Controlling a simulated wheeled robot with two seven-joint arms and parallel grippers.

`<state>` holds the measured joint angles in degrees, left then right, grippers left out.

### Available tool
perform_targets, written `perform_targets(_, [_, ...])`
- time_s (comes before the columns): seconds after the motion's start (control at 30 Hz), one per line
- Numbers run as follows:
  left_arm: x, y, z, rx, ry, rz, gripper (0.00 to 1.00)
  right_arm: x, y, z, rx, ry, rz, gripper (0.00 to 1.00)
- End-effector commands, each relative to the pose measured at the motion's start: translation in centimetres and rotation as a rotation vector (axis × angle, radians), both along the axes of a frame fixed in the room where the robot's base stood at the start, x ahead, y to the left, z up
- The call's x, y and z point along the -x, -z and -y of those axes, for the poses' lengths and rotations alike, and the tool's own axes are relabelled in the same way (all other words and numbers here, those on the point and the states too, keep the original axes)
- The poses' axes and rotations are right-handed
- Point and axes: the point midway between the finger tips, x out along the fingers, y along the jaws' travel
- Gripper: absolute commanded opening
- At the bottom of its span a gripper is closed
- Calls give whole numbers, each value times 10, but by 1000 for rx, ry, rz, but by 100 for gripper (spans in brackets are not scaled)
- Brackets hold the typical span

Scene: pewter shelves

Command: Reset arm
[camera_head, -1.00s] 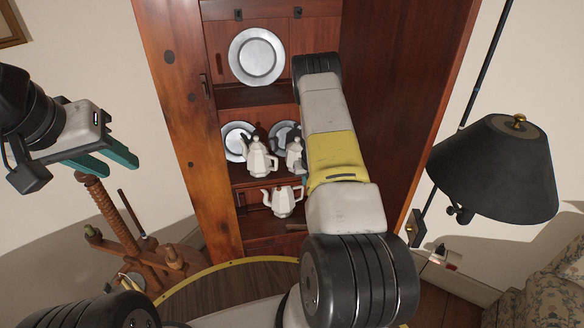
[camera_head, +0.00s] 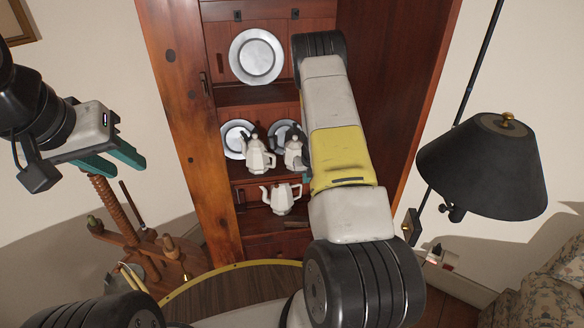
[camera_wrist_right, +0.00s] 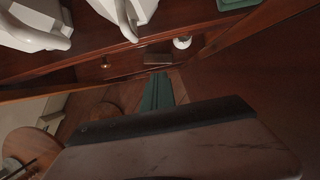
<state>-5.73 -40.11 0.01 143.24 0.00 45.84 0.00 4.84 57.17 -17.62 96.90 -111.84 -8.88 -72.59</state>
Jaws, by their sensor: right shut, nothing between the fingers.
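My left gripper (camera_head: 112,160) is at the left of the head view, its teal fingers apart and empty, in front of the pale wall. My right arm reaches up across the middle of the head view towards the wooden cabinet (camera_head: 180,120). Its gripper is mostly hidden behind the arm there. In the right wrist view my right gripper (camera_wrist_right: 158,92) has its teal fingers together with nothing between them, below a cabinet shelf edge (camera_wrist_right: 150,42).
The cabinet holds pewter plates (camera_head: 256,56) and white pots, including one on the lower shelf (camera_head: 282,198). A black lamp (camera_head: 482,168) stands to the right. A wooden spindle stand (camera_head: 120,225) is at lower left. A patterned sofa (camera_head: 550,275) is at lower right.

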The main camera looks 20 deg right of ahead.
Motion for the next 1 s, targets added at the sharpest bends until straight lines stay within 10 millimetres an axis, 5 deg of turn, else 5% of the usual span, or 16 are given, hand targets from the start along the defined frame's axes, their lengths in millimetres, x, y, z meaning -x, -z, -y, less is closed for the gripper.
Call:
perform_targets(0.3, [0,0,0,0,0,0,36,16,-40,-2,0,1,0,0])
perform_targets(0.47, [0,0,0,0,0,0,36,9,-72,-2,-25,99,55,0])
perform_targets(0.6, [0,0,0,0,0,0,36,-3,-147,0,-121,391,196,0])
perform_targets(0.73, [0,0,0,0,0,0,36,5,-229,1,-274,752,334,0])
perform_targets(1.0, [0,0,0,0,0,0,36,84,-355,-13,-668,1459,459,0])
